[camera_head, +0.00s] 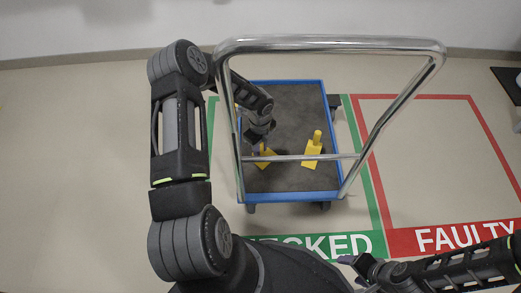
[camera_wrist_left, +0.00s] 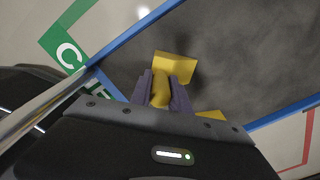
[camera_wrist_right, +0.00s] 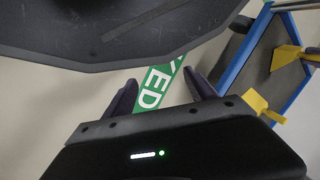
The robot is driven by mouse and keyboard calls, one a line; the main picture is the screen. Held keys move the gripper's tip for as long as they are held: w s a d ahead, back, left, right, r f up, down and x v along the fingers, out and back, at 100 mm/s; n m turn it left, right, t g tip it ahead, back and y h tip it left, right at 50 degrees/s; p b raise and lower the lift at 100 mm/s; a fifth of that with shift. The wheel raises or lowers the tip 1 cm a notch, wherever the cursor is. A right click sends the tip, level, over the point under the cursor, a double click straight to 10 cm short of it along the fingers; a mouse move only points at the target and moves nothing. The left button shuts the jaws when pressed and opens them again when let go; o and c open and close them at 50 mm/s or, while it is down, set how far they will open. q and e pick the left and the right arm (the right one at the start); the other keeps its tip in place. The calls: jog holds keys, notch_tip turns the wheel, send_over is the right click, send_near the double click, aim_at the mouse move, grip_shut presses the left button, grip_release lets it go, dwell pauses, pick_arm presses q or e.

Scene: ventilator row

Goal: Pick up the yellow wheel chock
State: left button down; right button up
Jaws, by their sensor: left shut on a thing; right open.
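Two yellow wheel chocks with upright handles are on the cart's grey deck. The left chock (camera_head: 265,159) is under my left gripper (camera_head: 259,146). In the left wrist view, the left gripper (camera_wrist_left: 161,88) is shut on the handle of this chock (camera_wrist_left: 175,66), with a finger on each side. I cannot tell whether it is clear of the deck. The other chock (camera_head: 312,152) stands to its right, apart from any gripper; the wrist hides most of it in the left wrist view. My right gripper (camera_head: 352,264) is open and empty (camera_wrist_right: 162,88), low in front of the cart.
The blue-edged cart (camera_head: 292,196) has a tall chrome push handle (camera_head: 330,43) arching over its deck near my left arm. It stands in a green-outlined floor area (camera_head: 377,205). A red-outlined area marked FAULTY (camera_head: 455,238) lies to the right and is mostly clear.

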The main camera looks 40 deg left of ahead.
pick_arm(q)
notch_tip(320, 180, up, 18)
jog(key=p, duration=0.5)
jog(key=shift+f, duration=0.25)
pick_arm(e)
jog(key=r, duration=0.1)
jog(key=s+a+r, duration=0.1)
jog(key=r, duration=0.3)
jog(key=shift+s+a+r, duration=0.15)
jog(key=shift+s+a, duration=0.05)
pick_arm(q)
jog(key=d+r+n, duration=1.4)
jog(key=d+r, duration=0.3)
jog(key=r, duration=0.4)
jog(key=w+r+n+p, duration=0.2)
jog(key=r+p, duration=0.7)
jog(key=p, duration=0.2)
jog(key=w+r+n+p, duration=0.2)
jog(key=r+n+p, duration=0.1)
jog(key=r+p, duration=0.7)
jog(key=shift+d+n+p, duration=0.2)
jog(key=shift+n+p, duration=0.1)
jog(key=shift+p, duration=0.9)
pick_arm(e)
notch_tip(320, 180, up, 23)
jog(key=shift+s+a+r, duration=0.15)
jog(key=shift+a, duration=0.05)
